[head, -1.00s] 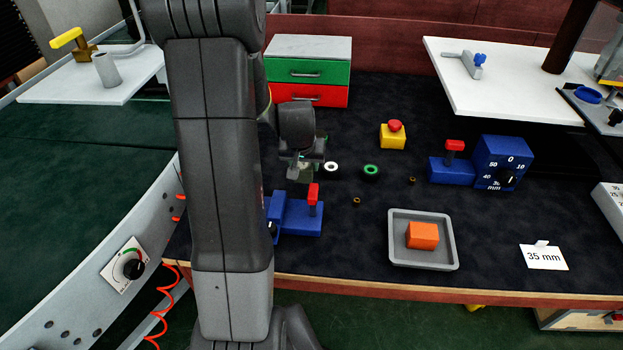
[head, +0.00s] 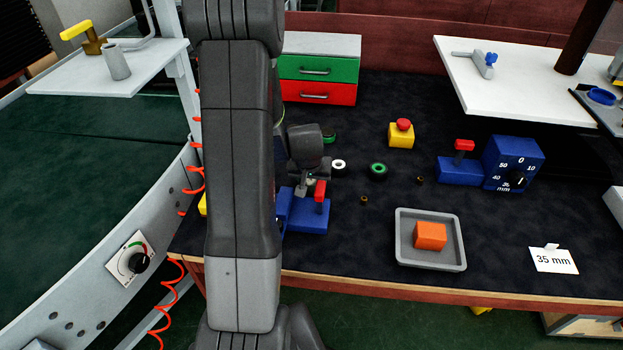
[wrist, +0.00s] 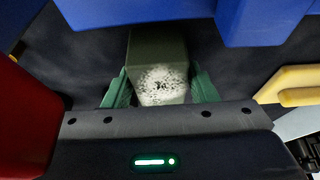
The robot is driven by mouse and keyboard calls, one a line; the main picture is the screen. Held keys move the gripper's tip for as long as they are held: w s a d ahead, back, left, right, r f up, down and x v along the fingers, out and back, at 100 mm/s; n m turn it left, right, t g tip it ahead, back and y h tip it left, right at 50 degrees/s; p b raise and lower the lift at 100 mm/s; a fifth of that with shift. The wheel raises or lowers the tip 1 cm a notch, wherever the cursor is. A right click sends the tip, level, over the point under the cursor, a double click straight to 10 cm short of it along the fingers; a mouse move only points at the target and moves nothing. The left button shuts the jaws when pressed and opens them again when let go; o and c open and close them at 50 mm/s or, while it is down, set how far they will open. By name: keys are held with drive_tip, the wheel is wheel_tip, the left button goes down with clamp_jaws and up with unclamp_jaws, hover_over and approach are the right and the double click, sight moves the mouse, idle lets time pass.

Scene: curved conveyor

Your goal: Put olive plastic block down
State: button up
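The olive plastic block (wrist: 158,50) sits between the two green fingers of my gripper (wrist: 160,91) in the wrist view. The fingers press against its sides, and a white speckled patch marks its near face. In the head view my gripper (head: 303,188) points down right by the blue fixture with a red handle (head: 306,217). I cannot make out the block clearly there. Whether its underside touches anything is hidden.
Large blue parts (wrist: 260,18) lie close ahead in the wrist view, with a red part (wrist: 22,120) at left and a yellow one (wrist: 290,84) at right. A grey tray (head: 402,240) holds an orange block (head: 430,235). Several small rings stand behind, near a yellow-red button (head: 401,135).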

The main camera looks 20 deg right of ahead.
drive_tip(key=shift+o, duration=1.1)
drive_tip(key=shift+r, duration=0.15)
